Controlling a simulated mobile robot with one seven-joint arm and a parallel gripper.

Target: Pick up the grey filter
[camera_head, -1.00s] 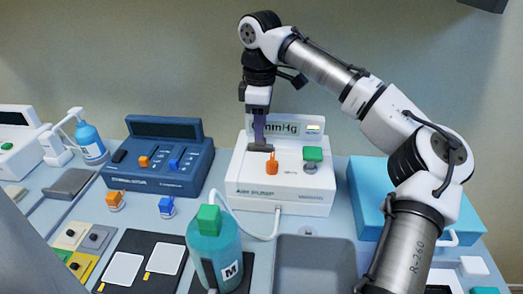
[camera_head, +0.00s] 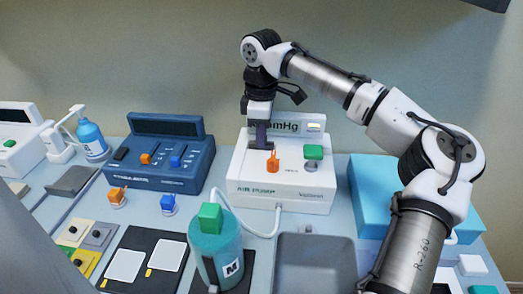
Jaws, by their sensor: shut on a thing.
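The white air pump (camera_head: 280,188) stands at the back middle of the table, with an orange knob and a green button on its top. My gripper (camera_head: 262,140) points down at the left part of the pump's top, just behind the orange knob. It is shut on the grey filter (camera_head: 256,145), a small dark grey piece low between the fingers. Most of the filter is hidden by the fingers and the knob. I cannot tell whether it touches the pump.
A dark blue unit (camera_head: 158,180) stands left of the pump, a light blue box (camera_head: 370,200) right. A grey tray (camera_head: 314,240) lies front right. Small orange and blue connectors lie left.

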